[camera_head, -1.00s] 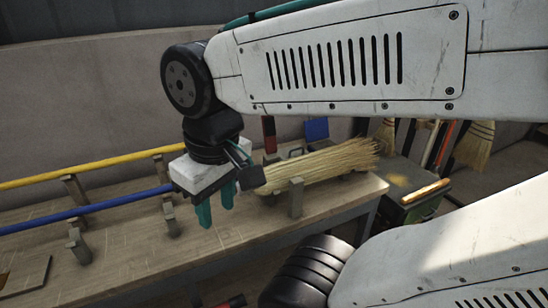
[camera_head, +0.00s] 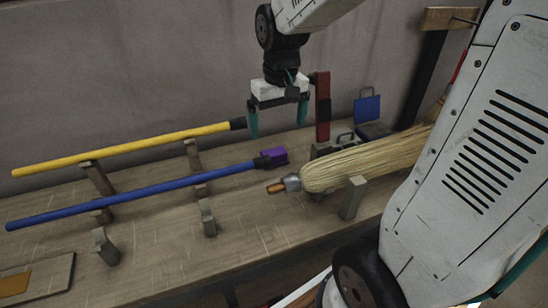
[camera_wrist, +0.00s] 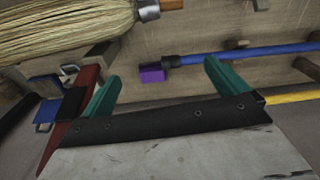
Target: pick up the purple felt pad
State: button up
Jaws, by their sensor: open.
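The purple felt pad (camera_head: 274,156) is a small block at the right end of the blue pole, beside a dark fitting. It also shows in the wrist view (camera_wrist: 152,75), at the end of the blue pole (camera_wrist: 220,55) and between the two fingers as seen there. My gripper (camera_head: 278,122) is open and empty, its teal fingers wide apart and pointing down. It hangs above and behind the pad, apart from it. In the wrist view both teal fingers (camera_wrist: 160,85) show, with nothing between them in their grasp.
A straw broom head (camera_head: 375,160) lies on supports right of the pad. A red upright post (camera_head: 322,105) stands close right of my gripper. A yellow pole (camera_head: 125,148) rests behind the blue one. A blue panel (camera_head: 367,108) stands farther right. The bench front (camera_head: 170,245) is largely clear.

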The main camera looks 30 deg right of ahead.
send_over(274, 152)
jog(key=s, duration=0.1)
jog(key=shift+m+g, duration=0.3)
jog(key=shift+m, duration=0.1)
notch_tip(274, 152, down, 13)
jog(key=shift+r, duration=0.15)
jog(key=f, duration=0.5)
jog(key=w+f, duration=0.1)
jog(key=f, duration=0.2)
jog(key=c, duration=1.1)
